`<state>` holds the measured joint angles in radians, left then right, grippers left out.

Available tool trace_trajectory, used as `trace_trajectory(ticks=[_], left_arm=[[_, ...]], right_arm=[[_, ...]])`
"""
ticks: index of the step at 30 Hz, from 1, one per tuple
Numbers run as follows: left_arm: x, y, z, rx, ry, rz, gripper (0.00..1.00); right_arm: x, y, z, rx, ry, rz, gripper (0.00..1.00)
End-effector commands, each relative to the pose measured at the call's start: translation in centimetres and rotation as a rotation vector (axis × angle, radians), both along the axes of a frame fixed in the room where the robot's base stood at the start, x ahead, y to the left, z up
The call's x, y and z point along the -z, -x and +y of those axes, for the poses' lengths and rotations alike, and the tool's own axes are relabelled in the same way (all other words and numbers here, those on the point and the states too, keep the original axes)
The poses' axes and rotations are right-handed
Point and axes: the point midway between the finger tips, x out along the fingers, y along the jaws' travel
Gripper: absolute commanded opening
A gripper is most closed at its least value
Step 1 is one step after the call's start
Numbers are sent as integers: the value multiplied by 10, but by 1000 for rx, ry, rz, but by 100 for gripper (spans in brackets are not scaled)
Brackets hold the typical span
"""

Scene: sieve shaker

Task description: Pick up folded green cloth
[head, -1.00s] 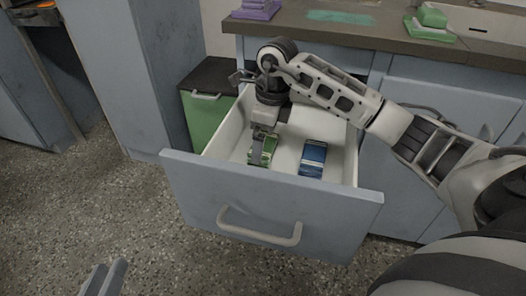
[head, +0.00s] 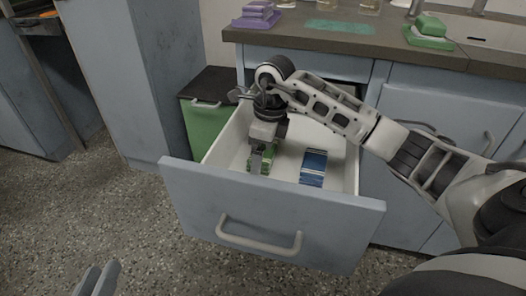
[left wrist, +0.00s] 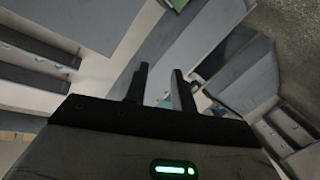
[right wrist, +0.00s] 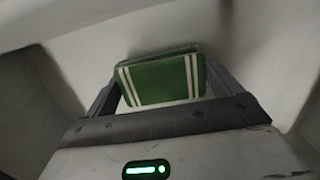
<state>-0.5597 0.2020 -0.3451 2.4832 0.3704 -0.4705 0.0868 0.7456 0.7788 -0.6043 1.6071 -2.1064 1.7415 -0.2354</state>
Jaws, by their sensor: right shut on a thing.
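The folded green cloth (right wrist: 160,82), with white stripes, is between the fingers of my right gripper (right wrist: 160,92) in the right wrist view. In the head view the green cloth (head: 256,165) is mostly hidden by my right gripper (head: 262,160), which points down inside the open drawer (head: 270,215). The right gripper is shut on the cloth, low in the drawer; I cannot tell whether the cloth touches the bottom. My left gripper (head: 98,280) is at the lower left of the head view, outside the drawer. Its fingers (left wrist: 160,85) are apart and empty in the left wrist view.
A folded blue cloth (head: 313,167) lies in the drawer, right of the gripper. Drawer walls surround the gripper. A green bin (head: 208,125) with a dark top stands left. The counter (head: 340,42) behind holds purple (head: 258,14) and green (head: 430,30) stacked items.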

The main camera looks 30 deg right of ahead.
Motion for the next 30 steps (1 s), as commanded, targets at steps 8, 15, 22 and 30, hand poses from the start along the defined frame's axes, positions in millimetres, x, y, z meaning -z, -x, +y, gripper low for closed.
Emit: trace_trajectory(ticks=[8,15,22,30], left_arm=[[9,3,5,-5,-126,37,26],[14,4,12,-13,-230,46,26],[17,5,14,-15,-262,49,26],[17,5,14,-15,-265,47,26]], right_arm=[[-52,19,-6,-1,5,-2,68],[-97,76,-18,-1,9,3,68],[-115,120,-27,0,6,3,68],[-122,136,-29,0,0,1,68]])
